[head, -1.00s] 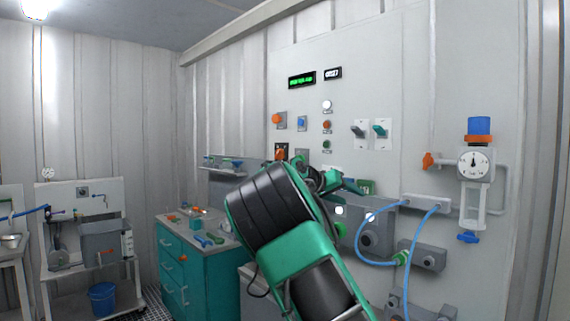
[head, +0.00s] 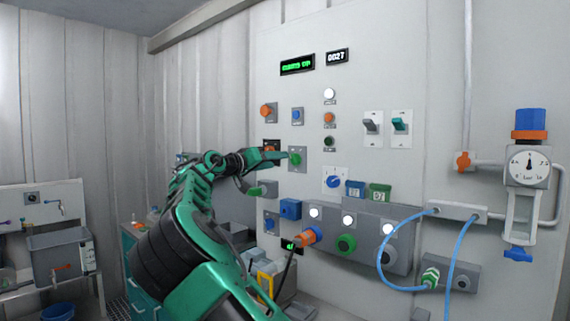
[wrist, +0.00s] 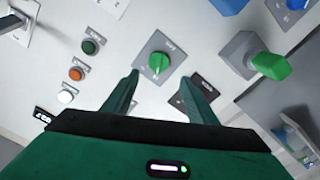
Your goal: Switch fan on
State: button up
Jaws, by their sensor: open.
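A green rotary knob (head: 295,159) sits on a square grey plate on the wall panel. It also shows in the wrist view (wrist: 158,63), with small lettering on its plate that I cannot read surely. My gripper (head: 276,156) is at the panel just left of the knob in the head view. In the wrist view my gripper (wrist: 160,79) has its two green fingers apart, with the knob seen between and just beyond the tips. Nothing is held. I cannot tell whether a finger touches the plate. No label marking a fan is readable.
A grey block with a green handle (wrist: 268,65) is near the knob. Indicator buttons (head: 329,118), a grey toggle (head: 371,123), a teal toggle (head: 400,125) and a blue knob (head: 334,182) are to the right. Blue hoses (head: 456,262) hang at lower right.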

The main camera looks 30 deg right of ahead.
aim_at(291, 159)
jog(key=x, duration=0.8)
jog(key=shift+d, duration=0.2)
jog(key=shift+c, duration=0.4)
jog(key=c, duration=0.9)
